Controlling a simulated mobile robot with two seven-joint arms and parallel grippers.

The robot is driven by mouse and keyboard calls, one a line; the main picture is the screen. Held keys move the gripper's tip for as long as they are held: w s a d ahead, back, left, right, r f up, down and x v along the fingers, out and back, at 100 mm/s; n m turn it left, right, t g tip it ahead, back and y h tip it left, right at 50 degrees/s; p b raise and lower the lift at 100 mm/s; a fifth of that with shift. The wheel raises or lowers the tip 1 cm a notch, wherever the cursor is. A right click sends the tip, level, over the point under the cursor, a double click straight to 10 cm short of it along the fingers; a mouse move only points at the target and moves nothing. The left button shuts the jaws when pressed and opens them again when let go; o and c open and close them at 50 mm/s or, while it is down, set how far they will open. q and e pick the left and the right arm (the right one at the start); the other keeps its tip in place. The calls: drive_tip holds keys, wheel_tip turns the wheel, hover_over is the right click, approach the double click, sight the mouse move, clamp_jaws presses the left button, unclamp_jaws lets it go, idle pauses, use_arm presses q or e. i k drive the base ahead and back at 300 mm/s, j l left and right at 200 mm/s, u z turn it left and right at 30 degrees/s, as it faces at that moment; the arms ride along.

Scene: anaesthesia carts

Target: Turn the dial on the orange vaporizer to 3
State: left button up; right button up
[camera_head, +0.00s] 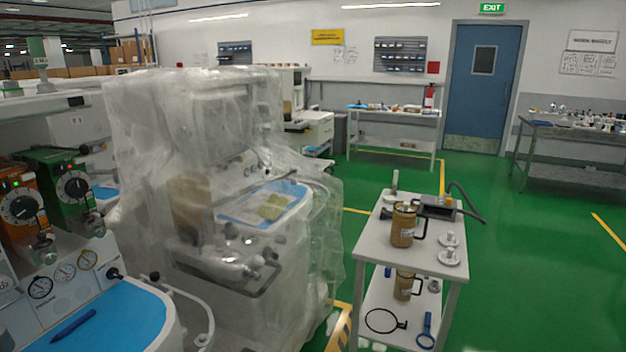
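The orange vaporizer (26,181) stands at the far left edge on an anaesthesia cart, partly cut off by the picture edge. Its round black dial (18,207) faces me and has pale marks; the setting is too small to read. A green vaporizer (58,170) with a similar dial (73,187) stands right beside it, on its right. Neither of my grippers shows in this view.
A blue work surface (112,318) with a pen (74,325) lies below the vaporizers. A plastic-wrapped machine (225,160) stands to the right. A white trolley (425,262) holds brown canisters. Green floor (525,260) is free at the right.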

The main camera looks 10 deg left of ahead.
sight(44, 241)
drive_tip(key=u, duration=1.7)
